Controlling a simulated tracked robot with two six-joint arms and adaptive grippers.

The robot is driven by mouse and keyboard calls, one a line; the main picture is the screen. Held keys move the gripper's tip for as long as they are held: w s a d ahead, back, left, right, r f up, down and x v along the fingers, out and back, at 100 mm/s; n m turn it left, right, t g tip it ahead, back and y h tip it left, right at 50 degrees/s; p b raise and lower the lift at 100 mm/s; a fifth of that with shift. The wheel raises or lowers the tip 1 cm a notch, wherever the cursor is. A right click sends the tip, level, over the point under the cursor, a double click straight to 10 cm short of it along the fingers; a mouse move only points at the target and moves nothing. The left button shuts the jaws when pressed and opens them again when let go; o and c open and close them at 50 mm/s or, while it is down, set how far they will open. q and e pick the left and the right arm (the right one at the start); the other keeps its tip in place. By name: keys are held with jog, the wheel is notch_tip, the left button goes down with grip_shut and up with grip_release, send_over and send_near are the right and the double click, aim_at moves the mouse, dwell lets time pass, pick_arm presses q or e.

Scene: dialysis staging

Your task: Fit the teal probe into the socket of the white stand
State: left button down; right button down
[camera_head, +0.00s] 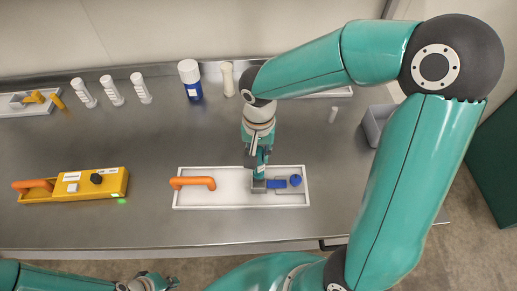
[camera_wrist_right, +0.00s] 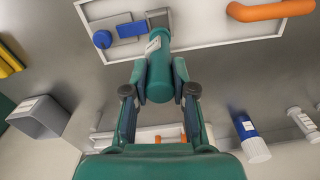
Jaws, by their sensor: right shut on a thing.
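My right gripper (camera_wrist_right: 160,90) is shut on the teal probe (camera_wrist_right: 160,75), a thick cylinder with a small white patch near its far end. In the head view the right gripper (camera_head: 258,168) is above a white tray-like base (camera_head: 225,199), which may be the white stand. The probe points down toward a grey block (camera_head: 259,187) on this base, which also shows in the wrist view (camera_wrist_right: 158,18). I cannot tell whether they touch; a socket opening is not visible. My left gripper (camera_head: 158,283) is at the bottom edge, partly cut off, its jaws unclear.
The base carries an orange handle (camera_head: 193,182), a blue block (camera_head: 276,184) and a blue knob (camera_head: 295,181). A yellow device (camera_head: 90,187) lies left. Behind stand white bottles (camera_head: 112,91) and a blue-white bottle (camera_head: 190,80). A grey bin (camera_head: 376,123) is right.

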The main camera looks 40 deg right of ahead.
aim_at(259, 169)
jog(key=shift+f, duration=0.1)
jog(key=shift+f+b, duration=0.55)
jog(key=shift+b, duration=0.25)
notch_tip(259, 169, down, 5)
jog(key=b, duration=0.4)
jog(key=shift+r, duration=0.2)
jog(key=shift+s+b, duration=0.1)
jog(key=shift+b, duration=0.6)
dwell(0.8)
jog(key=shift+f+b, duration=1.05)
jog(key=shift+f, duration=0.05)
jog(key=c, duration=0.9)
grip_release()
jog(key=shift+o, duration=0.2)
